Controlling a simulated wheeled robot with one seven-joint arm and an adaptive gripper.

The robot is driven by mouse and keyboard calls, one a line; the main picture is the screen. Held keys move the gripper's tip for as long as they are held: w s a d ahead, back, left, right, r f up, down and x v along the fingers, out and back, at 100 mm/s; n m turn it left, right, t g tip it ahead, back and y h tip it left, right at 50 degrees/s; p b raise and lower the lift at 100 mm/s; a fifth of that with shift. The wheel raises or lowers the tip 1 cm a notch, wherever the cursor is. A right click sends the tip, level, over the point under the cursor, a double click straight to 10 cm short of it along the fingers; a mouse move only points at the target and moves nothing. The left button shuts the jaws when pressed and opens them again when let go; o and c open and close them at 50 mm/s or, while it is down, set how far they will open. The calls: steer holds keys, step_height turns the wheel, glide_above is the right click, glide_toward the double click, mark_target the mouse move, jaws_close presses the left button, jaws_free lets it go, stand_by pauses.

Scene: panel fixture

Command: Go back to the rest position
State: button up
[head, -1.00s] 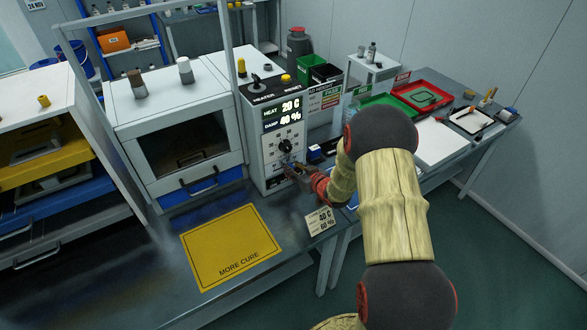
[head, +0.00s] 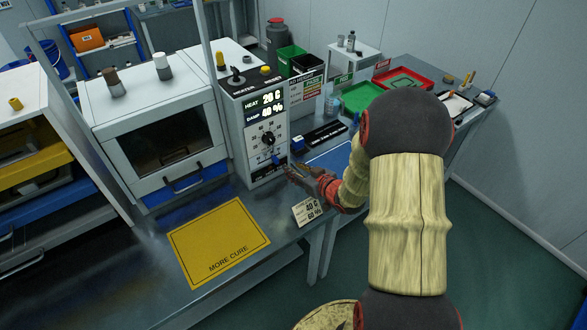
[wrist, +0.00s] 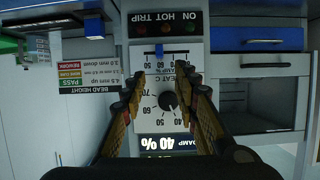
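My gripper (head: 304,177) is in front of the lower part of the grey heater panel (head: 238,136), apart from its face. In the wrist view my gripper (wrist: 163,82) is open, with a gap between the fingers and nothing held. The panel's display (head: 270,104) reads HEAT 20 C and DAMP 40 %. A black dial (head: 268,139) sits below it, and a blue slider (head: 276,160) is lower down. The wrist view shows the panel upside down, with the dial (wrist: 167,101) between the fingers.
A yellow MORE CURE mat (head: 218,240) lies on the bench at left. A small card (head: 306,210) reading 40 C, 60 % stands near the front edge. A white oven (head: 163,125) is left of the panel. Green (head: 358,98) and red (head: 402,80) trays lie beyond my arm.

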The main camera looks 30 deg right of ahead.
stand_by(0.3)
steer(key=s+a+r+g+h, duration=0.2)
steer(key=a+r, duration=0.1)
steer(key=r, duration=0.5)
steer(key=s+a+r+g+h, duration=0.1)
steer(key=s+a+r+g, duration=0.1)
steer(key=r, duration=0.6)
steer(key=s+a+r+g+y, duration=0.1)
steer(key=s+a+r+g, duration=0.1)
steer(key=s+a, duration=0.6)
steer(key=s+a+r+g+y, duration=0.1)
steer(key=s+a+r+g, duration=0.1)
steer(key=s+a, duration=0.6)
steer(key=s+r, duration=0.1)
steer(key=s, duration=0.6)
steer(key=shift+a+r+y+b, duration=0.2)
steer(key=shift+r+y+b, duration=0.1)
steer(key=shift+b, duration=0.1)
